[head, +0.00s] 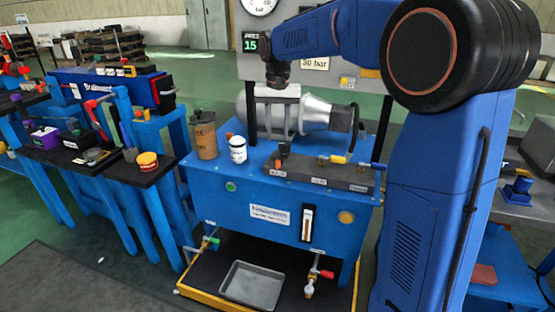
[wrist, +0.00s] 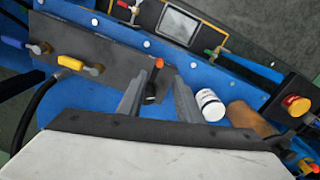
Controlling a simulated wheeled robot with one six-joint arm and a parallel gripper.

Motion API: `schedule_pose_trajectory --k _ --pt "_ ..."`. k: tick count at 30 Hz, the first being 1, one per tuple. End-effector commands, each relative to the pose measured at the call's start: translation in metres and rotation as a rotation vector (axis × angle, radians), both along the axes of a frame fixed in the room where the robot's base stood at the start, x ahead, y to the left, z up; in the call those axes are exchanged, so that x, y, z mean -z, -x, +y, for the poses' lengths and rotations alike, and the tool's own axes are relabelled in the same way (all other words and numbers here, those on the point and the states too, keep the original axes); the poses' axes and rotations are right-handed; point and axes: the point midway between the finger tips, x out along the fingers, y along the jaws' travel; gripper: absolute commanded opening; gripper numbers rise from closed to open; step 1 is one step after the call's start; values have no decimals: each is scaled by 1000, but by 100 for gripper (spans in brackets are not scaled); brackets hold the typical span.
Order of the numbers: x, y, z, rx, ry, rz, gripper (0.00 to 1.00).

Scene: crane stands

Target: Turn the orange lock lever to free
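The orange-tipped lever (wrist: 158,64) has a dark stem and stands on the grey valve block (wrist: 105,75). In the wrist view it shows between my gripper's two fingers (wrist: 160,77), with gaps on both sides. My gripper (head: 276,138) is open and empty and points down over the left end of the block (head: 320,174) in the head view. In that view the lever's orange part (head: 278,164) is small, just below the fingers; whether they touch it cannot be told. Yellow (head: 337,159) and blue (head: 376,166) levers stand farther right on the block.
A white bottle (head: 238,150) and a brown canister (head: 203,135) stand left of the block, close to my gripper. A grey metal cylinder (head: 318,113) lies behind. A panel with a green display (head: 250,44) stands at the back. A tray (head: 252,286) lies below the blue bench (head: 225,208).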

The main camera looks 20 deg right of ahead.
Motion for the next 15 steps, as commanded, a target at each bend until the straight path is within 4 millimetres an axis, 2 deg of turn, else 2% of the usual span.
schedule_pose_trajectory --k 6,15 --pt "40 1 0 0 1 3 32" --pt "87 1 0 0 0 2 32"
